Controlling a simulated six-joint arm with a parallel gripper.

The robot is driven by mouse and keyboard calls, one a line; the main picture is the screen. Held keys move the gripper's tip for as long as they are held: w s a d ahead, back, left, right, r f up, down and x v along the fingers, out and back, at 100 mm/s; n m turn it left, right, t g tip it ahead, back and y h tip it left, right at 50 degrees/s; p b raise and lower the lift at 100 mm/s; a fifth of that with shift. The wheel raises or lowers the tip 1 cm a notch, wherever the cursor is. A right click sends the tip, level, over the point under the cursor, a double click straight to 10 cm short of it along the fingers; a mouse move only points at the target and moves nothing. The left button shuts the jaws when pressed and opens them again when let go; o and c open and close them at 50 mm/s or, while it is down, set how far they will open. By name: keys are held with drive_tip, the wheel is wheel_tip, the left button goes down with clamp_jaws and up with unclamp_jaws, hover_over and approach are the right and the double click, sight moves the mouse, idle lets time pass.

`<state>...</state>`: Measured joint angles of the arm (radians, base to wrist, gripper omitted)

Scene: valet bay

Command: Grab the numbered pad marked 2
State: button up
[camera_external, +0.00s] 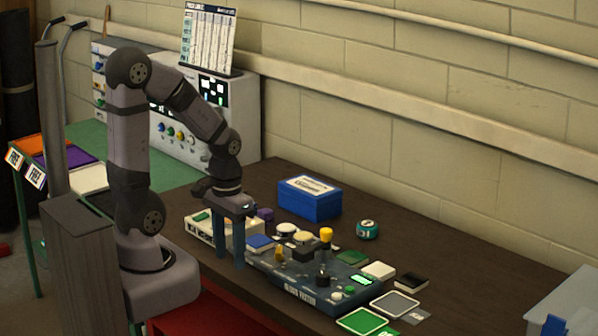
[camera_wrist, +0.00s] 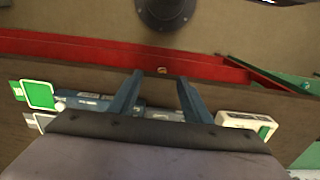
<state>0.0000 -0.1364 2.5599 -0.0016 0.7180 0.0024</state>
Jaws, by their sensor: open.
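No numeral 2 is legible on any pad in either view, so I cannot tell which pad is marked 2. Flat square pads lie around a blue-grey console (camera_external: 300,277): a blue pad (camera_external: 260,242), a white-edged green pad (camera_external: 361,321), a grey pad (camera_external: 395,304), a black pad (camera_external: 411,281) and a white pad (camera_external: 379,270). My gripper (camera_external: 230,258) points down beside the console's left end, fingers apart and empty. In the wrist view my gripper (camera_wrist: 160,78) is open, with the console (camera_wrist: 90,103) partly behind the fingers and a white-edged green pad (camera_wrist: 40,94) at left.
A blue box (camera_external: 310,203) and a round teal tin (camera_external: 367,230) stand behind the console. A white case (camera_external: 200,231) lies behind my fingers. A red ledge (camera_wrist: 90,45) runs along the table's front.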

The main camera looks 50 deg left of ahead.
drive_tip(key=o, duration=0.5)
drive_tip(key=shift+o, duration=0.2)
